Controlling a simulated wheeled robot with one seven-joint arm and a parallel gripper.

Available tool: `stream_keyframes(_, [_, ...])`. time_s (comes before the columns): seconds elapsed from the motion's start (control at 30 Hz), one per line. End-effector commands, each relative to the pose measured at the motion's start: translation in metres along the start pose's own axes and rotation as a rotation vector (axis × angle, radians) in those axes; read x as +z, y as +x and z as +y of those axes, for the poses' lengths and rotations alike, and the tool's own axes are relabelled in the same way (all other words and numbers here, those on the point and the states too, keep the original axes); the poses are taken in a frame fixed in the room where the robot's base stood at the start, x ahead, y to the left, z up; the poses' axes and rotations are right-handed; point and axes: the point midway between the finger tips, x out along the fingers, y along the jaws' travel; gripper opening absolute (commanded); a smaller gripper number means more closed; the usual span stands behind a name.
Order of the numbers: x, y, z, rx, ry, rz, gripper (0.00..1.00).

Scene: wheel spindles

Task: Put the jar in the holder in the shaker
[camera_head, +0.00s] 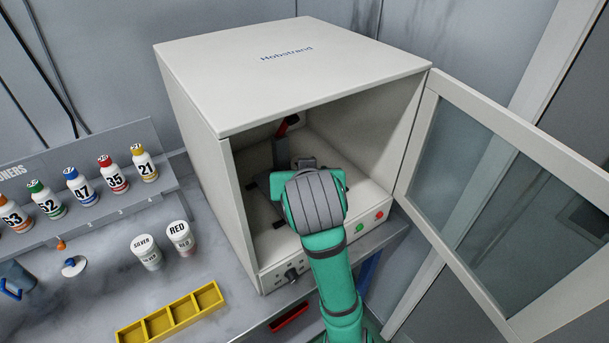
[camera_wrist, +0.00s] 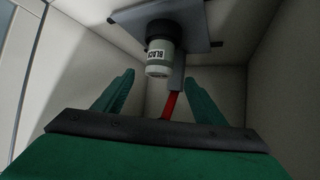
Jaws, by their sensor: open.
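The shaker (camera_head: 190,95) is a white cabinet with its glazed door (camera_head: 500,190) swung open to the right. My arm reaches into its opening, and the wrist hides most of the inside and my gripper in the head view. In the wrist view, a pale jar (camera_wrist: 160,62) labelled BLACK sits against a dark round holder (camera_wrist: 159,31) on a grey plate (camera_wrist: 198,20). My gripper (camera_wrist: 159,82) is open and empty. Its green fingers spread to either side of the view, with the jar beyond and roughly between their tips.
A red-tipped lever (camera_head: 285,127) stands inside the shaker; its red part also shows in the wrist view (camera_wrist: 171,104). Jars labelled SILVER (camera_head: 147,252) and RED (camera_head: 181,237), a yellow divided tray (camera_head: 172,318) and a bottle rack (camera_head: 110,205) occupy the left bench.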

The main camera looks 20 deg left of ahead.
Motion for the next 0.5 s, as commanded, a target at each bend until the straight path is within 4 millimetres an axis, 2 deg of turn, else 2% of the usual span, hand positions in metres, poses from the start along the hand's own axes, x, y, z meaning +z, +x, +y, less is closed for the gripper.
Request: stream_keyframes(0.5, [-0.001,-0.023,0.001,0.002,-0.002,0.001,0.64])
